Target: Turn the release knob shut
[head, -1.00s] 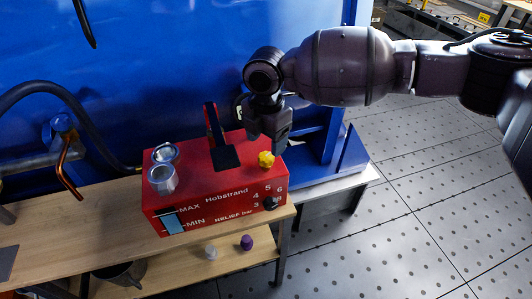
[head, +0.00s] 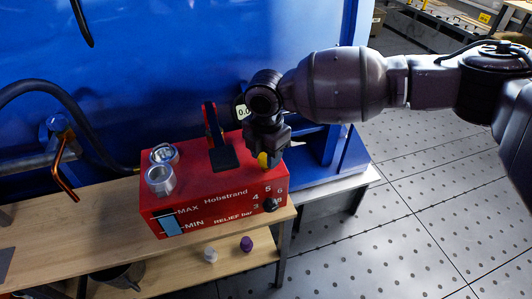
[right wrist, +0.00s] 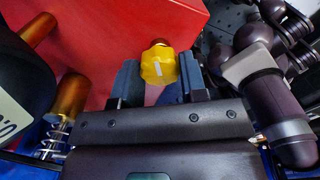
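The yellow release knob (head: 263,160) sits on the top of the red Hobstrand box (head: 215,190), near its right end. In the right wrist view the knob (right wrist: 158,66) shows a white mark on its face, and a brass stem shows behind it. My right gripper (head: 268,152) is over the knob and partly hides it in the head view. In the right wrist view its two fingers (right wrist: 158,82) are open, one on each side of the knob, with gaps visible. My left gripper is not in view.
A black-padded lever (head: 222,155) stands beside the gripper on the box. Two metal cylinders (head: 160,179) are at the box's left. A black dial (head: 270,205) is on the front. A purple cap (head: 246,243) and a white cap (head: 210,254) lie on the lower shelf.

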